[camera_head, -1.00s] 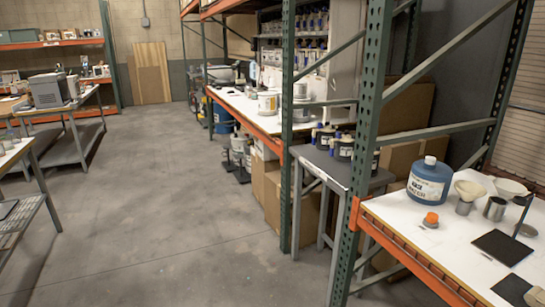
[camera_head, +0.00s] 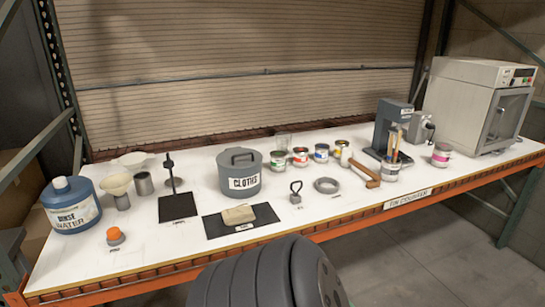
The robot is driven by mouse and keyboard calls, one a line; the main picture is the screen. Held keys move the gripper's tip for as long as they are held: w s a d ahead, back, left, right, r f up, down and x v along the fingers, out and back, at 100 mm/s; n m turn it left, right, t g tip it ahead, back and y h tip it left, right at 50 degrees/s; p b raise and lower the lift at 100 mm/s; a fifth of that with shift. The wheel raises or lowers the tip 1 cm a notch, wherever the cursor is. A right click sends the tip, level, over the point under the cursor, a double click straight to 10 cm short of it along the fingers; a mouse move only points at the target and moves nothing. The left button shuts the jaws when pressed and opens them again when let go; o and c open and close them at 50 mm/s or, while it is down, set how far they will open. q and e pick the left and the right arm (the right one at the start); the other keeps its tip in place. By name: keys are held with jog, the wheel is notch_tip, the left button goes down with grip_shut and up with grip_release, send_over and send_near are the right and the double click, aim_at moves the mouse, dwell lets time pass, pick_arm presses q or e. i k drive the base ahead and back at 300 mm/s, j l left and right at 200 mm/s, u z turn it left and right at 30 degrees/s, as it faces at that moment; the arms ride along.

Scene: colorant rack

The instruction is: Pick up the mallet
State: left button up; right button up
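A wooden mallet (camera_head: 364,172) appears to lie on the white tabletop right of centre, between a grey ring and a container of upright tools. It is small in this view, so its head and handle are hard to tell apart. Neither of my grippers shows. A dark grey rounded part of me fills the bottom centre, in front of the bench edge.
The white bench (camera_head: 150,238) has an orange front beam. On it stand a rinse water jug (camera_head: 72,205), a grey cloths pot (camera_head: 239,175), a grey ring (camera_head: 327,186), several small cans, a tool container (camera_head: 389,172), a dark grey machine (camera_head: 388,130) and a white oven (camera_head: 478,105).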

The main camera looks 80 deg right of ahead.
aim_at(346, 159)
jog(key=z, duration=2.1)
